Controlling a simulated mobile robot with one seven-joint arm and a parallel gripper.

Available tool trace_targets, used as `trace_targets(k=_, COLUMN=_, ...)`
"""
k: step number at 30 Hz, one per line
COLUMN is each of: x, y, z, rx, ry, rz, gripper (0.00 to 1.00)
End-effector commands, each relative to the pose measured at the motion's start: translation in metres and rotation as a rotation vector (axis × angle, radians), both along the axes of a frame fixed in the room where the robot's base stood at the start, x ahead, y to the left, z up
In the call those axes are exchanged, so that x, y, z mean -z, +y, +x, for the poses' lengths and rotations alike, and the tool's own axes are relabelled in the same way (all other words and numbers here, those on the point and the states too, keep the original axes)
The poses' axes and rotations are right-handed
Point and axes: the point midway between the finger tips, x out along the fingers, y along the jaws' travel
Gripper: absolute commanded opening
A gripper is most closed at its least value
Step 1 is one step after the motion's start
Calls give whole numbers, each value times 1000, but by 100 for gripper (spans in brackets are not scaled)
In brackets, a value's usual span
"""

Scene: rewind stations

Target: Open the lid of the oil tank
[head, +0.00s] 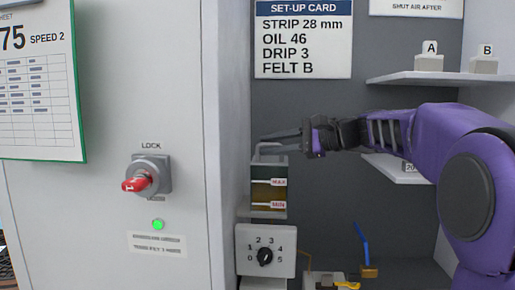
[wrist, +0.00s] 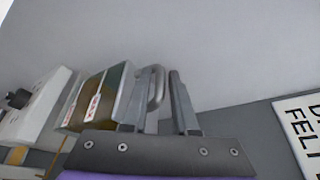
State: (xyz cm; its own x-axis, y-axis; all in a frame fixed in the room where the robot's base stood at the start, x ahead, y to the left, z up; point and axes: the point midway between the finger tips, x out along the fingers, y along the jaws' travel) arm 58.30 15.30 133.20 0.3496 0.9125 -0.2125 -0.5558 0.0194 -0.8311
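The oil tank (head: 269,188) stands on a small shelf in the recess, with a sight window marked MAX and MIN and dark oil showing. It also shows tilted in the wrist view (wrist: 98,98). Its lid lies flat on top and looks closed. A grey loop handle (wrist: 156,88) rises from the lid. My gripper (head: 272,139) reaches in from the right at the height of this handle. In the wrist view my gripper (wrist: 162,100) has its two fingers apart, with the handle showing between them. A gap shows beside the right finger; I cannot tell whether either finger touches the handle.
A grey cabinet wall (head: 228,130) stands close left of the tank. Below is a numbered dial (head: 265,256). Shelves (head: 440,78) with blocks A and B are at right. A red lock key (head: 135,184) sticks out at left. The set-up card (head: 303,40) hangs above.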

Motion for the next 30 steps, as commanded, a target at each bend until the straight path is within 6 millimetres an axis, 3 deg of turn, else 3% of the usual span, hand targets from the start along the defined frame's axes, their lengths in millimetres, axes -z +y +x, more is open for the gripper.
trace_targets(k=6, x=6, y=28, z=10, rx=-2, ry=-1, rz=-1, gripper=27)
trace_targets(k=18, x=8, y=35, z=13, rx=0, ry=-1, rz=0, gripper=27)
trace_targets(k=23, x=8, y=34, z=13, rx=0, ry=-1, rz=0, gripper=0)
trace_targets(k=30, x=8, y=34, z=13, rx=0, ry=-1, rz=0, gripper=0)
